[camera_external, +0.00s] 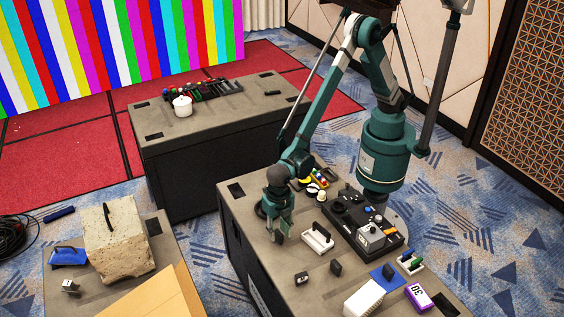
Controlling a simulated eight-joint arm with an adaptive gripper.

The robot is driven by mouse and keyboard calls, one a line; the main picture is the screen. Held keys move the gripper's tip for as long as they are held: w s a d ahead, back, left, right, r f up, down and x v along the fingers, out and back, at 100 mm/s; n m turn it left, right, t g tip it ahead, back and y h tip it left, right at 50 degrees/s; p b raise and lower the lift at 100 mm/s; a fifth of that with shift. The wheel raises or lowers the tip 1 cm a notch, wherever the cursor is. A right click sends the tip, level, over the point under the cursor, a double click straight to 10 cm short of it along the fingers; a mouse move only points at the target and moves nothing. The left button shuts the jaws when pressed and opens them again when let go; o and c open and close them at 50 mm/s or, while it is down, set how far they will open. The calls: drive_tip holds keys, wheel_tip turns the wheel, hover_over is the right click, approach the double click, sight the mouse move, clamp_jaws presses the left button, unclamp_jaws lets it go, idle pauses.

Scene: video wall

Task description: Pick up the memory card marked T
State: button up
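My gripper (279,236) points down low over the left part of the nearest case top (258,202). Whether its fingers are open or shut is not clear at this size. Two small dark pieces stand on the case top in front of it, one with a pale mark (301,279) and one to its right (336,267). They may be cards, but no letter T is readable on either. My gripper is apart from both, up and to the left of them in the picture.
A white handled object (318,239) stands just right of my gripper. A black panel (346,216) with a grey box (372,238), a blue piece (382,276), a white ribbed block (363,300) and a purple box (418,297) fill the right side. Small coloured items lie behind.

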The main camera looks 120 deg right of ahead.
drive_tip(key=shift+f, duration=0.75)
drive_tip(key=c, duration=0.8)
